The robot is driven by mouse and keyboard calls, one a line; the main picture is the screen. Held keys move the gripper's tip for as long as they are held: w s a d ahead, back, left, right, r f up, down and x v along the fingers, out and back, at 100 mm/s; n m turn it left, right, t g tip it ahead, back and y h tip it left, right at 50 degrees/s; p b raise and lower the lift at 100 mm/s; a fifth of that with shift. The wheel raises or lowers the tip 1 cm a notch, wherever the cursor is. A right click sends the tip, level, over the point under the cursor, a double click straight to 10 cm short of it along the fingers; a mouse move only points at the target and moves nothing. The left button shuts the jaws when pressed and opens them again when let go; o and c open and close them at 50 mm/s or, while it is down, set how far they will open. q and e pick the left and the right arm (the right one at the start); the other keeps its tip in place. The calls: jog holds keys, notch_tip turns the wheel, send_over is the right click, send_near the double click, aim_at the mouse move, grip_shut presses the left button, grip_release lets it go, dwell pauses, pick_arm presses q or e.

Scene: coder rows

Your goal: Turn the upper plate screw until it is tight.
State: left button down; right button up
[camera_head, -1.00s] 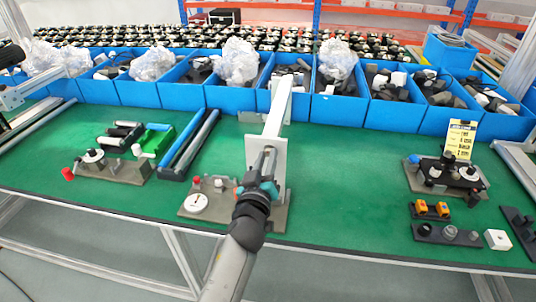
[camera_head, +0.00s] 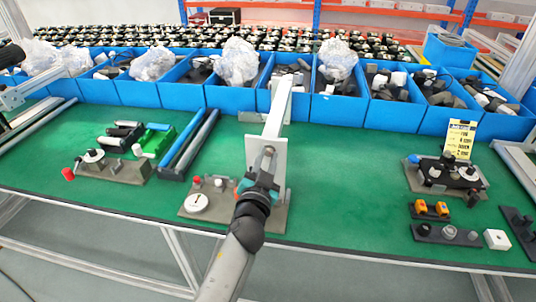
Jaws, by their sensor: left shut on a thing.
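A white upright plate (camera_head: 281,163) stands on a grey-brown base (camera_head: 273,222) near the middle of the bench, with a light bar rising behind it. My left gripper (camera_head: 267,154) is at the upper front of this plate, its fingers pointing away from me. It is shut on the upper plate screw, which the fingers hide. Whether the screw head sits flush with the plate cannot be seen. My right gripper is not in view.
Blue bins (camera_head: 343,107) of parts line the back. A fixture with a red knob (camera_head: 69,174) and green and blue holders stand left. Another fixture (camera_head: 447,175) with a yellow card and small part trays stand right. Green mat (camera_head: 350,185) is clear right of the plate.

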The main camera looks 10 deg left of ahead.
pick_arm(q)
jog(key=c, duration=0.8)
grip_release()
jog(key=shift+c, duration=0.2)
